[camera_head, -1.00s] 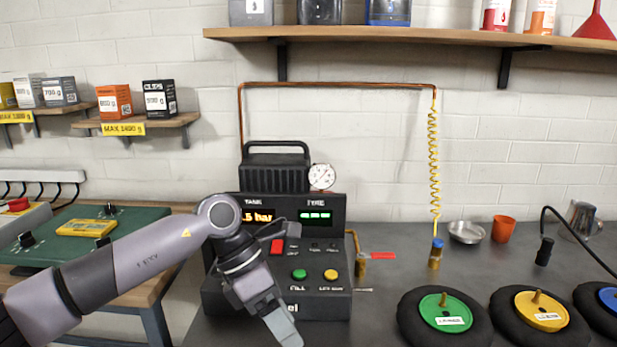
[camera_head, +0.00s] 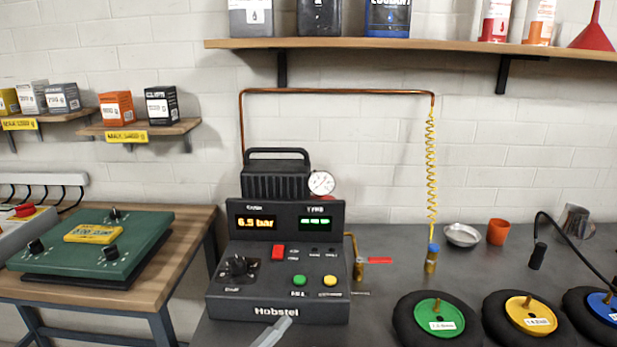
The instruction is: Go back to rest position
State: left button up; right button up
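One grey fingertip of my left gripper (camera_head: 271,332) shows at the bottom edge, in front of the compressor's lower front. The rest of that gripper and its arm are out of frame, so its opening cannot be judged. My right gripper is not in view. The black compressor unit (camera_head: 278,302) stands on the dark bench, with an orange display reading about 6.5 bar, a green-lit tyre display, a black knob, a red switch, and green and yellow buttons. The fingertip appears apart from the buttons and knob.
Tyres with green (camera_head: 438,318), yellow (camera_head: 531,314) and blue (camera_head: 606,302) hubs lie at the right. A metal bowl (camera_head: 462,235) and orange cup (camera_head: 498,231) stand behind them. A yellow coiled hose (camera_head: 431,165) hangs down. A green device (camera_head: 93,241) sits on the left wooden table.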

pick_arm(q)
jog(key=s+a+f+n+g+y+p, duration=0.2)
jog(key=s+a+f+n+g+y, duration=0.3)
jog(key=s+a+f+n+y, duration=0.7)
jog(key=s+a+f+n, duration=0.4)
jog(key=a+f, duration=0.1)
jog(key=f, duration=0.3)
jog(key=shift+s+a+n+y, duration=0.15)
jog(key=shift+a+n+y, duration=0.15)
jog(key=shift+y, duration=0.1)
jog(key=shift+d, duration=0.1)
